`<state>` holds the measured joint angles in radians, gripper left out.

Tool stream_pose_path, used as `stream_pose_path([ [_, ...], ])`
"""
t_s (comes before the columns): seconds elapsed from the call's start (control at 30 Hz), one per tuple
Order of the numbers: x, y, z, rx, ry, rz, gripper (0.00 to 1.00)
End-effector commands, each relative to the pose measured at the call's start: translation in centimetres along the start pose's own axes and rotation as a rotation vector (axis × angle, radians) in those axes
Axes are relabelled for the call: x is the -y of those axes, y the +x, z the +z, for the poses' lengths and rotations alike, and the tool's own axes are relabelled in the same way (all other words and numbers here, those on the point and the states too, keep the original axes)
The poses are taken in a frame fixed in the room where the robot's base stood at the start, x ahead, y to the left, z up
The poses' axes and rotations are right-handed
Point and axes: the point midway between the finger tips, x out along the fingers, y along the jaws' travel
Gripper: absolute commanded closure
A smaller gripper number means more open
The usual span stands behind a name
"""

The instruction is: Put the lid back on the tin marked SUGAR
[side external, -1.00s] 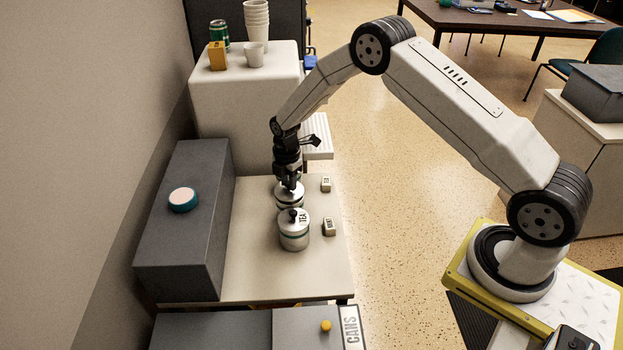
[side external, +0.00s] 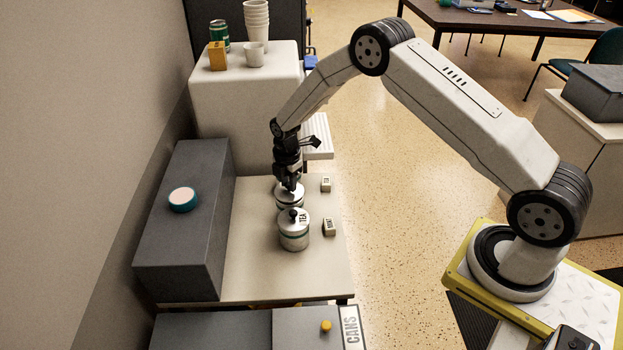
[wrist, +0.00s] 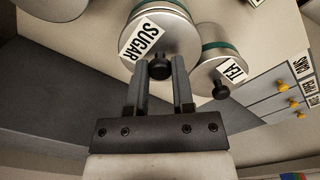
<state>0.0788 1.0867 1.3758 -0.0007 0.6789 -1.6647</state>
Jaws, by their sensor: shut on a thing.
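The SUGAR tin (side external: 290,207) stands on the light tabletop, just behind the TEA tin (side external: 294,236), partly hidden by it. Its green band also shows in the wrist view. The lid marked SUGAR (wrist: 166,43) is a round grey disc with a black knob (wrist: 159,69). My gripper (wrist: 160,72) is shut on the knob from above, one finger on each side. The lid is over the SUGAR tin and looks roughly level; I cannot tell if it is fully seated. In the side view my gripper (side external: 289,186) hides part of it.
The TEA tin, with its own black-knobbed lid on, is close beside. Two small pale blocks lie right of the tins. A white unit (side external: 245,105) with cups stands behind. The front left tabletop is clear.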

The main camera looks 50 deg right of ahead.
Motion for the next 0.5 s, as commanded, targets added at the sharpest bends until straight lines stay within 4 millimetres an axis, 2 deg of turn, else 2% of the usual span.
stream_pose_path([
  [0.2,-0.01,0.00,0.00,0.000,0.000,0.000,1.00],
  [0.23,-0.01,0.00,0.00,0.000,0.000,0.000,0.61],
  [0.33,-0.01,-0.01,0.00,0.000,0.000,0.000,0.29],
  [0.5,-0.01,-0.01,0.00,0.000,0.000,0.000,0.29],
])
